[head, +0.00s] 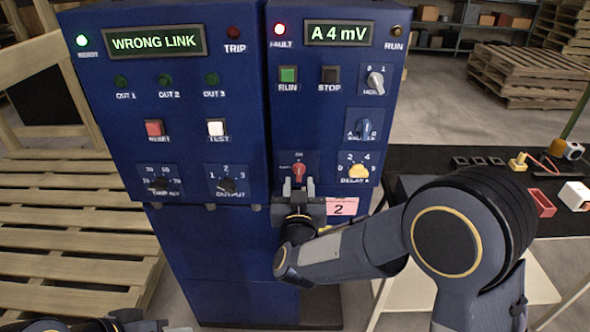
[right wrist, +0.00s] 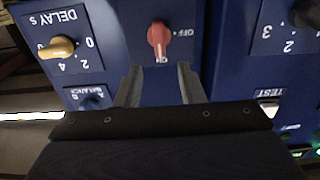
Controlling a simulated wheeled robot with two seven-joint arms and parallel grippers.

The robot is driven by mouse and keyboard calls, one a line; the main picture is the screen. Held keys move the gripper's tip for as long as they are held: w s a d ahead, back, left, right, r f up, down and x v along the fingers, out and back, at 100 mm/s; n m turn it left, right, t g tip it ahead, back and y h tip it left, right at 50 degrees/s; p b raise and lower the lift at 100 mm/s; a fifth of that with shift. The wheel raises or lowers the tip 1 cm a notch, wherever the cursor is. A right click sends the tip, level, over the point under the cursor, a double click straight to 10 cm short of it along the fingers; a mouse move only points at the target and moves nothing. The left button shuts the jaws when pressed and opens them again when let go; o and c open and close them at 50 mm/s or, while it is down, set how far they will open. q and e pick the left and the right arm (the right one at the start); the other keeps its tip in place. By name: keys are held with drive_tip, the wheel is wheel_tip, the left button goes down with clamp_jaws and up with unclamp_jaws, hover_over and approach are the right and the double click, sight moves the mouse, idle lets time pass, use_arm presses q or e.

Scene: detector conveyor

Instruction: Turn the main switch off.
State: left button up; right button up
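The main switch (head: 298,172) is a red rotary knob low on the right blue cabinet. It also shows in the right wrist view (right wrist: 160,38), with its handle in line with the ON mark and OFF to one side. My right gripper (head: 298,188) is open and empty just below the knob in the head view. In the right wrist view its two fingers (right wrist: 159,78) stand apart, with the knob beyond their tips and not between them. My left gripper (head: 140,322) shows only in part at the bottom left edge; its fingers are unclear.
A yellow delay knob (head: 358,171) sits right of the switch, and a pink tag marked 2 (head: 341,207) is below. The left cabinet's output knob (head: 227,185) is to the left. A dark conveyor (head: 440,160) with small parts stands at right. Pallets (head: 70,235) lie at left.

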sight(299, 170)
drive_tip(key=w, duration=0.5)
drive_tip(key=shift+w+p, duration=0.1)
drive_tip(key=shift+p, duration=0.3)
clamp_jaws()
